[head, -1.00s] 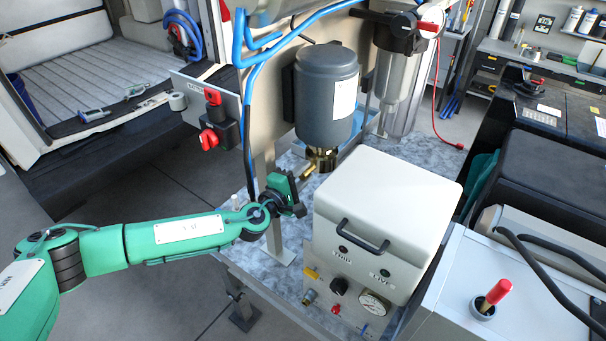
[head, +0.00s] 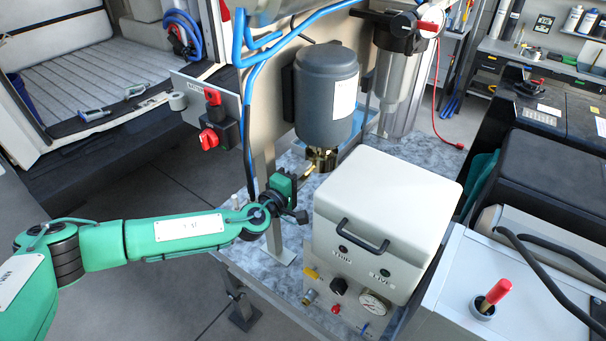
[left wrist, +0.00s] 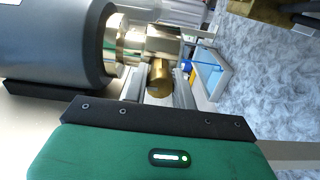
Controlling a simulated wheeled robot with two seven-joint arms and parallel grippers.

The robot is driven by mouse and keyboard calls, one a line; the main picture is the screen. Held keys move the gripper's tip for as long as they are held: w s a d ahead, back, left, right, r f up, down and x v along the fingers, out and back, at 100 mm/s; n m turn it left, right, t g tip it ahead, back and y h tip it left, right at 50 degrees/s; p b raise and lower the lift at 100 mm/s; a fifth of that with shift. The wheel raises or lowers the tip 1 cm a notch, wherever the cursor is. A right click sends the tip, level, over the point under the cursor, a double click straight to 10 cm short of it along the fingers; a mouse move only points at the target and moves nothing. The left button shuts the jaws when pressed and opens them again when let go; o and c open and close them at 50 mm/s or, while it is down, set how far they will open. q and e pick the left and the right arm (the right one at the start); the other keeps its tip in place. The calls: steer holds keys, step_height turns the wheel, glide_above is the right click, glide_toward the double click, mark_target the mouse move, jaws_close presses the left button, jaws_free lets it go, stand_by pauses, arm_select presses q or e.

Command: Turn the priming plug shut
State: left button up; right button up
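The priming plug appears to be the short brass piece (left wrist: 160,78) under the dark grey vessel (head: 327,97); it also shows in the head view (head: 309,171). It sticks out from a shiny brass fitting (head: 322,158). My left gripper (head: 302,180) is right at it, reaching in from the left. In the left wrist view the two grey fingers (left wrist: 158,86) stand on either side of the brass piece. Whether they press on it or leave small gaps, I cannot tell. My right gripper is not in view.
A cream box with a black handle (head: 388,195) stands close to the right of the gripper. Blue hoses (head: 252,90) and a panel with red knobs (head: 212,115) are to the left. A clear filter housing (head: 400,85) stands behind, over the mottled bench top (head: 290,270).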

arm_select(q)
steer(key=o, duration=0.4)
steer(key=shift+o, duration=0.2)
steer(key=b+v, duration=0.5)
steer(key=v, duration=0.8)
steer(key=shift+s+a, duration=0.25)
steer(key=shift+s, duration=0.1)
